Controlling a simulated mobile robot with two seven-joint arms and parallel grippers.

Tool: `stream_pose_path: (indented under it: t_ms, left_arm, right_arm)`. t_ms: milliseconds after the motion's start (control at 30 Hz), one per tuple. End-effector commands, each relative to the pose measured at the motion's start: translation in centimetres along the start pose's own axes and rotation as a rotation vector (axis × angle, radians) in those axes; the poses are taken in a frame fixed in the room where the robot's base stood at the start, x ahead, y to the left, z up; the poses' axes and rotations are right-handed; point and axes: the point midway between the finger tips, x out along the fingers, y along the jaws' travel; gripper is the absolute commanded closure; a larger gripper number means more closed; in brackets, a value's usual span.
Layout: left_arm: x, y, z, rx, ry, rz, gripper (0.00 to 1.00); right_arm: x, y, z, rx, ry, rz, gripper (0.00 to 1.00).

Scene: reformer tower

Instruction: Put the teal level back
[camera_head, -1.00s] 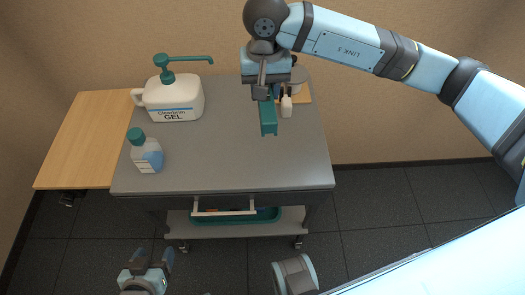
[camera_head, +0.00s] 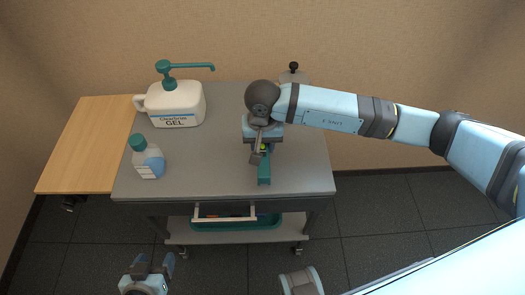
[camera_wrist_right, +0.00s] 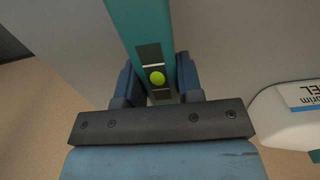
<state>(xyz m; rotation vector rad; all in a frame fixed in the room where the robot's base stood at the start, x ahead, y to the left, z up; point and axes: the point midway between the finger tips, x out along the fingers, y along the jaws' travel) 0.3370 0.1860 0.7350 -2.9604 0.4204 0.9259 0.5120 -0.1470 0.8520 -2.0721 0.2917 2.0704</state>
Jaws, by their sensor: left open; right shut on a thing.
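The teal level (camera_head: 264,174) is a slim bar above the front right part of the grey cart top. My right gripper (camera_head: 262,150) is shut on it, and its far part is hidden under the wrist. In the right wrist view the level (camera_wrist_right: 135,28) passes between the two fingers, with its yellow-green vial showing between them. I cannot tell whether the level touches the cart top (camera_head: 215,165). My left gripper (camera_head: 153,268) is open and empty, low in front of the cart.
A white gel jug (camera_head: 174,106) with a teal pump stands at the back left, and a teal-capped bottle (camera_head: 148,158) at the front left. A wooden side leaf (camera_head: 85,145) adjoins the left edge. A drawer handle (camera_head: 224,217) and a teal tray (camera_head: 225,225) show below.

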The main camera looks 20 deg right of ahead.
Motion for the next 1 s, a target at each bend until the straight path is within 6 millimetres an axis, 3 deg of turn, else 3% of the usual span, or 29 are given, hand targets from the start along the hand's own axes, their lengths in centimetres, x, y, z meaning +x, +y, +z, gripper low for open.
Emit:
stream_pose_path:
  t_ms: [200, 600, 633, 733, 1000]
  left_arm:
    - [0.0, -0.1, 0.1, 0.007, -0.001, 0.0, 0.34]
    - [0.3, 0.1, 0.3, -0.002, 0.004, 0.0, 0.34]
    - [0.2, 0.1, 0.1, -0.002, 0.005, 0.0, 0.34]
    - [0.2, 0.2, 0.0, -0.004, 0.006, 0.001, 0.34]
    - [0.1, 0.3, -0.1, -0.006, 0.008, 0.001, 0.34]
  right_arm:
    - [3.2, 0.0, 0.1, 0.0, -0.004, 0.0, 0.98]
    - [4.0, 0.0, 0.0, -0.001, -0.001, 0.0, 0.98]
    - [3.9, 0.0, 0.1, -0.001, -0.001, 0.0, 0.62]
    - [3.8, 0.0, 0.1, 0.0, -0.001, 0.0, 0.41]
    - [3.7, 0.0, 0.1, 0.0, -0.001, 0.0, 0.41]
